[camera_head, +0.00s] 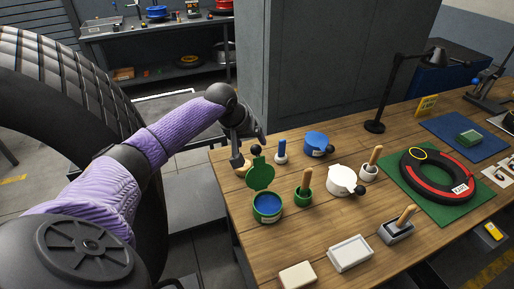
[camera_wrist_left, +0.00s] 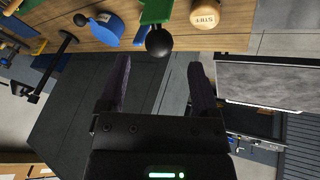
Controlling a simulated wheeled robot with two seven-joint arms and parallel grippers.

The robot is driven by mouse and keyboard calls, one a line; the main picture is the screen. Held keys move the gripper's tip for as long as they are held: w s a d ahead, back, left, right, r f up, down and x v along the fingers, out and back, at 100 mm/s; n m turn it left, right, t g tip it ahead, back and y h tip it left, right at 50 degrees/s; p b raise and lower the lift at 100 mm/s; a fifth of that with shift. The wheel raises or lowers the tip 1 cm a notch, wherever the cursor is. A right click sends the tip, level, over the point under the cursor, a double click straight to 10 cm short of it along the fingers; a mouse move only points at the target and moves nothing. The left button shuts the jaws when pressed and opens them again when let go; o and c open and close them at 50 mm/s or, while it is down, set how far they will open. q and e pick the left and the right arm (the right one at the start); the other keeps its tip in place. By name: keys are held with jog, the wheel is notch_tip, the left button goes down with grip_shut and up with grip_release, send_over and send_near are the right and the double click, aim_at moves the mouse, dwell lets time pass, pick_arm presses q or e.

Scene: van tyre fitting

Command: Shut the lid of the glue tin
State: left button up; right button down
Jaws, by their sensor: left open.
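A green tin (camera_head: 267,207) with blue contents stands open near the left end of the wooden bench. Its green lid (camera_head: 260,174) is hinged up, roughly upright at the tin's far side, with a black ball knob (camera_head: 256,150) at its top. The knob (camera_wrist_left: 159,42) and part of the green lid (camera_wrist_left: 156,12) show in the left wrist view. My left gripper (camera_head: 248,151) is open and empty, right by the knob on the lid's far side. In the wrist view the knob lies just ahead of the gap between the fingers (camera_wrist_left: 160,72). My right gripper is not in view.
A blue tin (camera_head: 316,143) and a white tin (camera_head: 341,180) stand to the right, lids down. A green pot with a wooden-handled brush (camera_head: 303,196) stands close to the green tin. A blue-based peg (camera_head: 281,152) and a wooden piece marked STIFF (camera_wrist_left: 205,14) are near the gripper.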

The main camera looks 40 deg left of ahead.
aim_at(254, 147)
pick_arm(q)
jog(key=b+x, duration=0.1)
jog(key=x, duration=0.3)
jog(key=shift+f, duration=0.1)
jog(key=shift+c, duration=0.3)
grip_shut()
dwell(1.0)
